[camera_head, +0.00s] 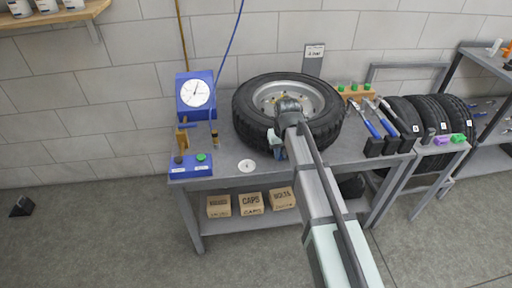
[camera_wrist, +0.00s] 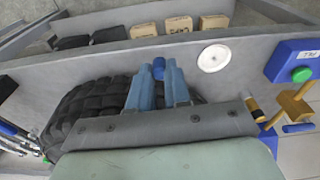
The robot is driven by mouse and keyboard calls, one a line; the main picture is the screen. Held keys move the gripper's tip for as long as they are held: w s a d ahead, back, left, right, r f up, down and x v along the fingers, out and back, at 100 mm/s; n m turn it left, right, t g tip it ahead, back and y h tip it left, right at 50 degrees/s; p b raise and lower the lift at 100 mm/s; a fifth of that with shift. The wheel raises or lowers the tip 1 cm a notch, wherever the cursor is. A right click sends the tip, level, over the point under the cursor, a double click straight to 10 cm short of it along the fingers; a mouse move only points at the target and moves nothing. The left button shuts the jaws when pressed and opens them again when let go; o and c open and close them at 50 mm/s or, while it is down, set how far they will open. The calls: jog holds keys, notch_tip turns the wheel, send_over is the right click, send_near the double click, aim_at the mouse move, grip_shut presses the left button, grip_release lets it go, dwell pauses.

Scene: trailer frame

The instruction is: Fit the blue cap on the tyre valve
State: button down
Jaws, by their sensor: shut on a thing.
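The small blue cap (camera_wrist: 159,68) is between the tips of my gripper's two light-blue fingers (camera_wrist: 158,76) in the wrist view. In the head view my gripper (camera_head: 278,148) is at the near side of the tyre (camera_head: 252,128), over the bench's front part; the cap cannot be told from the fingers there. The tyre lies flat on the bench around a silver rim (camera_head: 317,92); its black tread also shows behind the fingers in the wrist view (camera_wrist: 75,110). I cannot make out the tyre valve; my arm covers part of the rim.
A white round dish (camera_head: 247,166) lies on the bench's front, left of my gripper. Blue-handled tools (camera_head: 368,128) stand right. Cardboard boxes (camera_head: 253,204) sit on the lower shelf.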

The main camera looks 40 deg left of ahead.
jog(key=w+d+r+m, duration=0.1)
jog(key=w+d+m, duration=0.2)
jog(key=d, duration=1.1)
jog(key=w+d+r+m, duration=0.1)
jog(key=w+d+m, duration=0.15)
jog(key=d, duration=1.15)
jog(key=w+d+r+m, duration=0.2)
jog(key=w+d, duration=0.2)
jog(key=d, duration=0.9)
jog(key=w+a+r+n, duration=0.2)
jog(key=w+a+n, duration=0.15)
jog(key=a, duration=1.45)
jog(key=w+a+r+n, duration=0.3)
jog(key=a+n, duration=0.1)
jog(key=a, duration=1.4)
jog(key=w+a+r+n, duration=0.2)
jog(key=w+a+n, duration=0.15)
jog(key=a, duration=1.55)
jog(key=shift+s+d+f, duration=0.15)
jog(key=shift+f, duration=1.1)
jog(key=shift+s+d+f, duration=0.1)
jog(key=shift+f, duration=1.15)
jog(key=shift+f, duration=0.3)
jog(key=shift+f, duration=0.35)
jog(key=shift+f, duration=0.35)
jog(key=shift+f, duration=0.6)
